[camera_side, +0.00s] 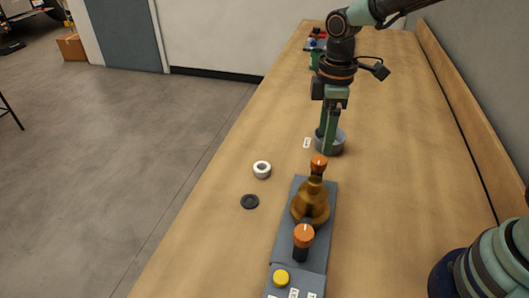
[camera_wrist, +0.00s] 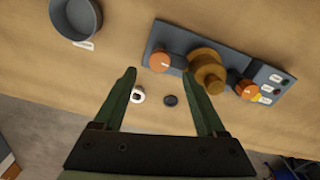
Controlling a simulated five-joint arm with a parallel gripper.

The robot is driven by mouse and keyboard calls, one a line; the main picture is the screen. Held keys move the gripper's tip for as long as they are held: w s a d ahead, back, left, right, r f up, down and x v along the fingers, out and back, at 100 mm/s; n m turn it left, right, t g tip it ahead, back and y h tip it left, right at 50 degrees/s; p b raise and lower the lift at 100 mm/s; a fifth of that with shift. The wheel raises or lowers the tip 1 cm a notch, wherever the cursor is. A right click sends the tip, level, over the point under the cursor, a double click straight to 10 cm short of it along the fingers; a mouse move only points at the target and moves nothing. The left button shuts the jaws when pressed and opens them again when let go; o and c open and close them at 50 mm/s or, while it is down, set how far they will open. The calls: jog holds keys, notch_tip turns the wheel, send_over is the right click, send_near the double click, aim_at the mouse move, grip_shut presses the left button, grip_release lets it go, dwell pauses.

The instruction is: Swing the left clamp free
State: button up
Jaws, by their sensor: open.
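A grey base plate (camera_side: 285,245) carries a brass-coloured pump body (camera_side: 311,203), also in the wrist view (camera_wrist: 207,70). An orange-capped clamp stands at each end of the body. The far clamp (camera_side: 319,163) is the left one in the wrist view (camera_wrist: 160,62); the near clamp (camera_side: 303,238) is the right one there (camera_wrist: 245,90). My gripper (camera_side: 328,150) is open and empty, with green fingers apart. In the wrist view its fingertips (camera_wrist: 159,74) appear on either side of the left clamp's cap. They look apart from it; height is unclear.
A grey round bowl (camera_side: 336,146) stands beyond the plate, partly behind my fingers in the side view. A white ring (camera_side: 262,170) and a black ring (camera_side: 250,201) lie left of the plate. A yellow button (camera_side: 281,278) is at the near end.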

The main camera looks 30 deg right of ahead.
aim_at(321, 160)
notch_tip(321, 160, down, 6)
jog(key=shift+f, duration=0.15)
dwell(0.3)
grip_shut()
